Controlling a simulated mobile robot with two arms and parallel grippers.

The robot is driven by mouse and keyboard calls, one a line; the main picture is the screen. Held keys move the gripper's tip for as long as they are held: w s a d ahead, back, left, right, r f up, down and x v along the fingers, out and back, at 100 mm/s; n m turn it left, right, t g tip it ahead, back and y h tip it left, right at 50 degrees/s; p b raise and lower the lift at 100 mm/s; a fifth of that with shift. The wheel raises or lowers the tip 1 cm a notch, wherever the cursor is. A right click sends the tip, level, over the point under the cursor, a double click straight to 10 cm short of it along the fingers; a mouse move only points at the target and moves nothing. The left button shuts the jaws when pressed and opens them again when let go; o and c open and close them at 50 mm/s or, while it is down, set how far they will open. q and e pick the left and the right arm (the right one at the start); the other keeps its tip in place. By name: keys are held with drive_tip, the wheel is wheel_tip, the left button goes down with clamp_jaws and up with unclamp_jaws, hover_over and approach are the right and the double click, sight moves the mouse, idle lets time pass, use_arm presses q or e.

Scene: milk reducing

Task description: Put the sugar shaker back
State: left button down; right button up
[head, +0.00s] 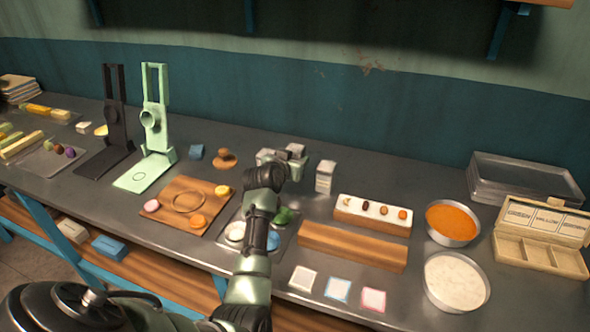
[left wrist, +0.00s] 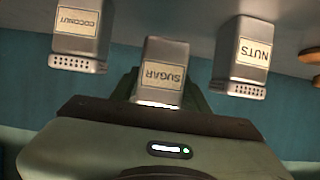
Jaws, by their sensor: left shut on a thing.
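The sugar shaker (left wrist: 163,70), a grey metal box with a SUGAR label, is held in my left gripper (head: 283,160). It stands between the nuts shaker (left wrist: 240,58) and the coconut shaker (left wrist: 80,38) in the upside-down left wrist view. In the head view the sugar shaker (head: 297,149) is partly hidden by my gripper, with the nuts shaker (head: 265,156) to its left and the coconut shaker (head: 325,176) to its right. I cannot tell whether its base touches the counter. My right gripper is not in view.
A tray of toppings (head: 290,236) lies below my left arm. A wooden block with sweets (head: 372,216), two bowls (head: 453,222) and a sorting box (head: 541,238) are on the right. A wooden board (head: 168,192) and a green stand (head: 150,120) are on the left.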

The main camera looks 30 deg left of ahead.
use_arm(q)
drive_tip(key=shift+f, duration=1.95)
drive_tip(key=shift+f, duration=0.2)
drive_tip(key=c, duration=0.7)
unclamp_jaws()
drive_tip(key=shift+r, duration=0.2)
drive_tip(key=shift+s, duration=0.2)
drive_tip(key=v, duration=1.2)
drive_tip(key=shift+w+d, duration=0.1)
